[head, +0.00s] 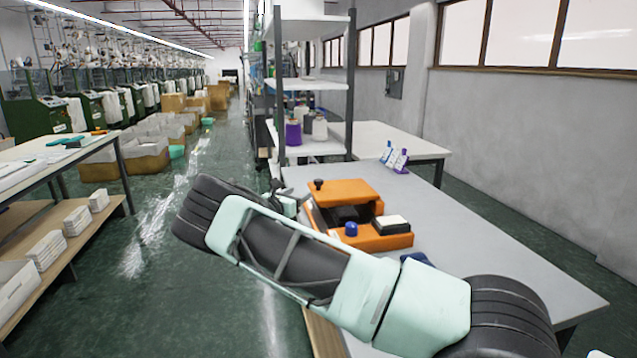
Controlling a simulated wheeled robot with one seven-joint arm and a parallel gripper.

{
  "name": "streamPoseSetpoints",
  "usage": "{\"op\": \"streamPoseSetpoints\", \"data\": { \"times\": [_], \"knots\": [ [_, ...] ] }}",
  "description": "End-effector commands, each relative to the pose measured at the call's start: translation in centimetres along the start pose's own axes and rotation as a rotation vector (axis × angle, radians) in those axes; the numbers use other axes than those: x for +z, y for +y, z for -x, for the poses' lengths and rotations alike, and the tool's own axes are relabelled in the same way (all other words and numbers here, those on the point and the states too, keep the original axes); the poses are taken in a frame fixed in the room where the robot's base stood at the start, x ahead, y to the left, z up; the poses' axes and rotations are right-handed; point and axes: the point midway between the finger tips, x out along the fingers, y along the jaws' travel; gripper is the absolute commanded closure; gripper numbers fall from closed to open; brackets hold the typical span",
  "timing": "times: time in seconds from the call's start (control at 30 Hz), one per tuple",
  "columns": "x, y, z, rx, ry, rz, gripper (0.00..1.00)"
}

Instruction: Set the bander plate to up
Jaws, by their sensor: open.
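The orange bander (388,240) stands on the grey table, partly hidden behind my arm. Its flat orange top plate (345,193) carries a black knob (318,184) at its left end. A dark gap shows under the plate; I cannot tell the plate's exact setting. A blue round knob (351,229) and a white-topped black block (392,223) sit on the front part. My gripper (291,203) shows only in part, beyond my arm and just left of the bander. It is open, with nothing seen in it; its fingertips are hard to make out.
The grey table (500,255) is clear right of the bander. A shelf rack (312,85) with cones rises behind. A workbench (60,160) stands left, across a green aisle floor (150,240).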

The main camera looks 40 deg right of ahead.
Motion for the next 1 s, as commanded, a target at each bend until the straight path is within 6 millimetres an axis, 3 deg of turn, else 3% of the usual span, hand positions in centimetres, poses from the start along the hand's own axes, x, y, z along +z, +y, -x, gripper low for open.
{"op": "streamPoseSetpoints", "data": {
  "times": [0.5,0.7,1.0],
  "knots": [
    [0.0,-0.2,-10.7,-0.002,0.002,-0.002,0.45],
    [-0.1,-0.1,-12.8,-0.001,0.003,-0.002,0.45],
    [-0.1,0.0,-13.4,0.0,0.003,-0.001,0.45]
  ]
}}
